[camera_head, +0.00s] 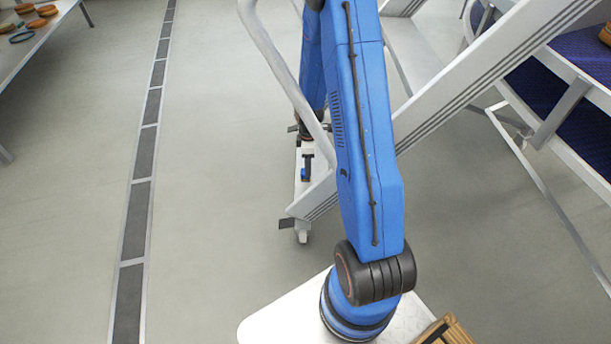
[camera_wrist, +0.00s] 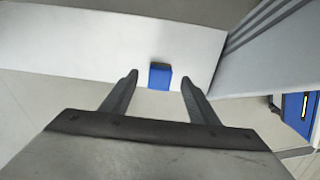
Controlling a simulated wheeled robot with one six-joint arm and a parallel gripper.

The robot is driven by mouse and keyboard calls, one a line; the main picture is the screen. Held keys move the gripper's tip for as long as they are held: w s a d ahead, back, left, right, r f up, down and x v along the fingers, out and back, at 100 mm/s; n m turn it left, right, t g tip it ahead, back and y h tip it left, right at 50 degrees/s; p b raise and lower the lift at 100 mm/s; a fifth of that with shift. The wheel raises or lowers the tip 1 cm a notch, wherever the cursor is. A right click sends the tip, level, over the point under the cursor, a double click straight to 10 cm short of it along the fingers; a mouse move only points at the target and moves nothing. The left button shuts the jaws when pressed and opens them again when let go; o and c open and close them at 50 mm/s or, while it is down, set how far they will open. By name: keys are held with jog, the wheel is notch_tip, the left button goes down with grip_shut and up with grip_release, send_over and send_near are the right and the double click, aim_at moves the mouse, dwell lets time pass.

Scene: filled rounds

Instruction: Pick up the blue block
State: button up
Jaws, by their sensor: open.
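The blue block (camera_wrist: 160,76) sits on a pale flat step (camera_wrist: 100,48) near its front edge in the wrist view. In the head view the blue block (camera_head: 304,174) shows small on the same step, with a dark gripper finger close above it. My gripper (camera_wrist: 160,82) is open, with one dark finger on each side of the block in the wrist picture. The fingers are apart from the block in the picture, and the exact depth between them is hard to tell. In the head view my gripper (camera_head: 304,146) is partly hidden by my blue arm and a rail.
A slanted grey ladder beam (camera_head: 440,105) and a curved handrail (camera_head: 278,60) stand close to my arm. A shelf with blue surfaces (camera_head: 540,90) is at the right. A table with round items (camera_head: 30,40) is at the far left. The floor at left is clear.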

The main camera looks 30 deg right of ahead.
jog(key=shift+a+f, duration=0.2)
jog(key=shift+f, duration=2.4)
jog(key=shift+c, duration=0.3)
jog(key=c, duration=1.1)
jog(key=shift+r, duration=0.1)
